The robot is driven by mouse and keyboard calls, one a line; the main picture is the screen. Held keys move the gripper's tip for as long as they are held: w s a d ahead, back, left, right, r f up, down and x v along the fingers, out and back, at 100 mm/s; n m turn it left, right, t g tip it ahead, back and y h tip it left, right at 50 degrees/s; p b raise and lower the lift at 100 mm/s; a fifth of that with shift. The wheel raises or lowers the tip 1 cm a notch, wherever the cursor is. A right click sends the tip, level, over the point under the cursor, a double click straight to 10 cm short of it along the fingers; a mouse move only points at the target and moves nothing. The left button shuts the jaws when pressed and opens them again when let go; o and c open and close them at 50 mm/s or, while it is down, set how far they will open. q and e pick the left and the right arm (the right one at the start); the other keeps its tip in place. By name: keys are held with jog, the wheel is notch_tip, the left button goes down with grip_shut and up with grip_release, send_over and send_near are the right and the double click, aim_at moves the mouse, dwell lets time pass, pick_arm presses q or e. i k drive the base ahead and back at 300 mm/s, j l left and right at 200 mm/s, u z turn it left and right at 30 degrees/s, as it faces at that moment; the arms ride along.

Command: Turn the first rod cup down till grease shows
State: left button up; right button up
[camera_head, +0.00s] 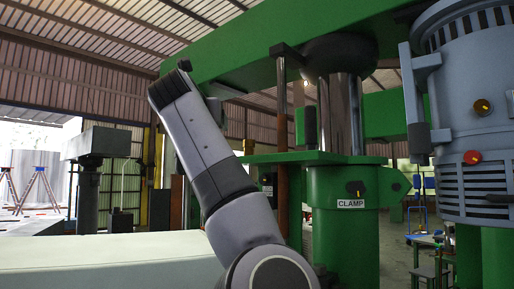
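A slim upright rod (282,110) stands left of a thick chrome column (341,115), with a dark block at its top and a brown lower length. I cannot make out a rod cup or any grease for certain. One grey arm of mine rises from the bottom middle, bends at the upper left and runs back toward the rod, partly hidden behind itself. Its gripper is not visible, and no other gripper shows.
A green beam (240,50) crosses overhead. A pale flat surface (110,265) lies at the lower left. Stools (435,265) stand on the floor at the lower right.

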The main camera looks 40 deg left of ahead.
aim_at(246, 142)
jog(key=i+j, duration=0.2)
jog(key=i, duration=0.2)
jog(key=i+j, duration=0.2)
jog(key=i, duration=0.15)
jog(key=i+j, duration=0.2)
jog(key=j, duration=0.2)
